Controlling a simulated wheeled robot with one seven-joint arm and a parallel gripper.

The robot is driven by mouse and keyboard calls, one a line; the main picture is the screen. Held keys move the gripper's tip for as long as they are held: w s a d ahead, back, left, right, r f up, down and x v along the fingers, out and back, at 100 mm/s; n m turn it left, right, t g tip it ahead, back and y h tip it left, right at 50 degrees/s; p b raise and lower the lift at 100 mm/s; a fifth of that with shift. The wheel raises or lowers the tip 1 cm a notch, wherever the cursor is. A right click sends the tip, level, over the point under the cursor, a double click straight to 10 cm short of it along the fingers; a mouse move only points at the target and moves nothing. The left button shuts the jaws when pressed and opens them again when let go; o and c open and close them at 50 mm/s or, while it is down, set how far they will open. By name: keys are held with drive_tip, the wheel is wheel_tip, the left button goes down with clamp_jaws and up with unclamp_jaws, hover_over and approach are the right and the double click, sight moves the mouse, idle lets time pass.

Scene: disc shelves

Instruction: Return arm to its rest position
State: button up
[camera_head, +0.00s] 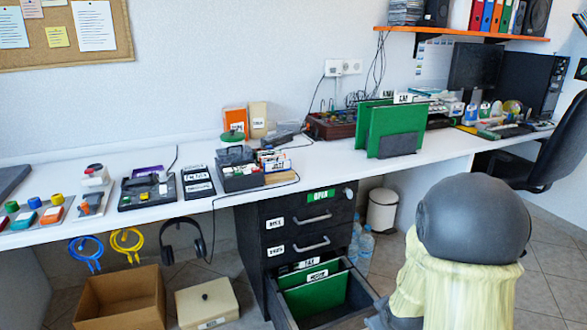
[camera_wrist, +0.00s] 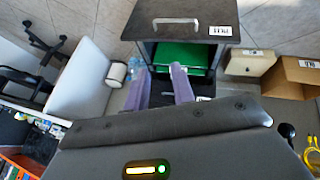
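In the head view my arm shows at the lower right as a dark grey rounded joint over a pale yellow link; my gripper's fingers are hidden there. In the wrist view my gripper (camera_wrist: 160,84) shows two pale purple fingers standing apart, with nothing visible between them. They point toward the black drawer cabinet (camera_head: 306,228), whose bottom drawer (camera_head: 285,301) stands open. Green folders (camera_head: 320,297) are inside it.
The long white desk (camera_head: 330,178) holds trays, devices and a green file holder (camera_head: 397,128). A cardboard box (camera_head: 120,298) and a beige box (camera_head: 207,302) stand on the floor at left. A white bin (camera_head: 382,210), bottles (camera_head: 362,247) and a black chair (camera_head: 555,150) are near my arm.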

drive_tip(key=s+a+r+m+g+y+p, duration=0.1)
drive_tip(key=s+a+r+m+g, duration=0.2)
drive_tip(key=s, duration=0.4)
drive_tip(key=s+a+r+m+g+p, duration=0.1)
drive_tip(key=s+a+r+m, duration=0.25)
drive_tip(key=s+r, duration=0.25)
drive_tip(key=w+p+v, duration=0.2)
drive_tip(key=p+v, duration=1)
drive_tip(key=w+r+p+v, duration=0.1)
drive_tip(key=w+p+v, duration=0.2)
drive_tip(key=p+v, duration=0.9)
drive_tip(key=w+r+p+v, duration=0.1)
drive_tip(key=w+p+v, duration=0.2)
drive_tip(key=p+v, duration=0.9)
drive_tip(key=shift+s+r+n+p, duration=0.25)
drive_tip(key=shift+n+p, duration=0.2)
drive_tip(key=shift+p, duration=0.3)
